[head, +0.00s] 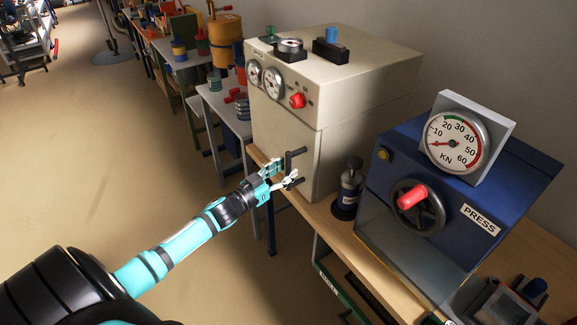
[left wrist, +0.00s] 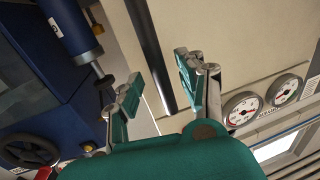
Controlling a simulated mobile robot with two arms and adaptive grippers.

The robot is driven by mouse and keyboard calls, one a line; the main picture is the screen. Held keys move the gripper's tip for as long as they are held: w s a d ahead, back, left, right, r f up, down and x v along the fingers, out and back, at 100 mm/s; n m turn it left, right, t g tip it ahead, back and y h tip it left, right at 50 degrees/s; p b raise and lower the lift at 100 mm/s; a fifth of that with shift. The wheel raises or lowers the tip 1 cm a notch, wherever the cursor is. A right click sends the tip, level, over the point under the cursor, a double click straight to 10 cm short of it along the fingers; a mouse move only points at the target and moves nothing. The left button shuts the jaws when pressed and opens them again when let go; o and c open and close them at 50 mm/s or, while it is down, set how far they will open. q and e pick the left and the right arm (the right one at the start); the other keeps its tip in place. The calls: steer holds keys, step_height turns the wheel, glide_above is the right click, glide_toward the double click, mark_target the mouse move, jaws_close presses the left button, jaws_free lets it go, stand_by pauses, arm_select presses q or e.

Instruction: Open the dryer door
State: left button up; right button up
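The dryer is a beige cabinet (head: 365,75) with gauges and a red knob on its upper front, standing on the bench. Its door (head: 285,135) below looks shut, with a dark bar handle (head: 296,153) on the front. My left gripper (head: 287,174) is at the handle. In the left wrist view the gripper (left wrist: 158,85) is open, its two green fingers apart. The black handle bar (left wrist: 148,45) runs between them in that view; I cannot tell whether they touch it. My right gripper is not in view.
A blue press (head: 465,185) with a dial and red-handled wheel stands to the right. A small dark bottle-like cylinder (head: 349,187) stands between press and dryer. Cluttered side tables (head: 226,108) line the wall beyond. The floor (head: 110,150) at left is clear.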

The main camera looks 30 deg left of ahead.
arm_select(q)
steer(key=shift+w+d, duration=0.15)
steer(key=shift+w, duration=0.85)
jaws_close()
steer(key=shift+f, duration=0.1)
